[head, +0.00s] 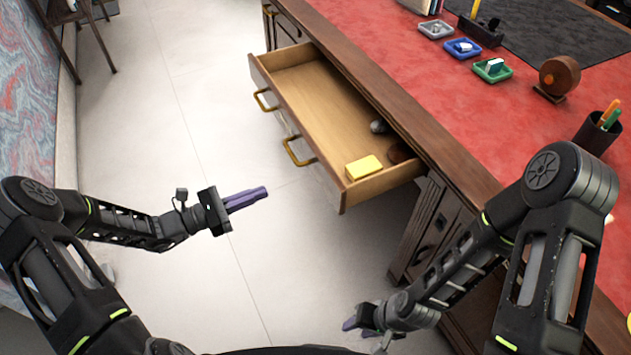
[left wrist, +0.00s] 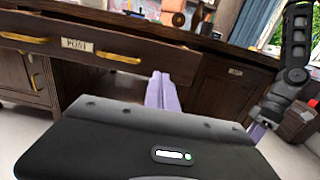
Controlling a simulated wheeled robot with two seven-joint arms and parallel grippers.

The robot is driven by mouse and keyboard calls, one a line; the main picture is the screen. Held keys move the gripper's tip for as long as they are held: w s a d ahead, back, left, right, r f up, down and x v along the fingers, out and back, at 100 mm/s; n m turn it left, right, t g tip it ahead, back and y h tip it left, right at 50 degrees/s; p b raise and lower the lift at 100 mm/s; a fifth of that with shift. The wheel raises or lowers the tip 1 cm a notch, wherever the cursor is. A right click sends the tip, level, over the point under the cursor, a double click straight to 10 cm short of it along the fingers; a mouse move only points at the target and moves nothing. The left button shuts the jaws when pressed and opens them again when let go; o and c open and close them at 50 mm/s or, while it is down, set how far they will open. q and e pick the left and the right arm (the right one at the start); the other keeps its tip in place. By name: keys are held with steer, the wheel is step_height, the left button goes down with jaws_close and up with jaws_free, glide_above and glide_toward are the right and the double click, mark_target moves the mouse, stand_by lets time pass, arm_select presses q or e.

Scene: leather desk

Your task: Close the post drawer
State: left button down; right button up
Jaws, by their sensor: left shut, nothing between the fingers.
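The post drawer (head: 321,104) stands pulled out from the desk in the head view. It holds a yellow block (head: 363,167), a grey rounded item (head: 378,126) and a dark brown item (head: 401,153). Its front has two brass handles (head: 299,151). In the left wrist view the drawer front (left wrist: 90,42) shows a label reading POST. My left gripper (head: 262,192) is shut and empty, to the left of the drawer front and apart from it. My right gripper (head: 352,322) is low, below the drawer near the desk's base; its finger state is unclear.
The red leather desk top (head: 420,75) carries small trays (head: 492,70), a round wooden item (head: 560,75) and a pen cup (head: 598,130). The pale tiled floor (head: 200,110) in front of the drawer is clear. A dark wooden stand (head: 75,15) is at the far left.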

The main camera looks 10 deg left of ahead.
arm_select(q)
steer(key=shift+d, duration=0.1)
glide_toward(320, 171)
steer(key=x, duration=0.7)
steer(key=shift+r+p, duration=0.1)
steer(key=shift+p, duration=0.3)
stand_by(0.3)
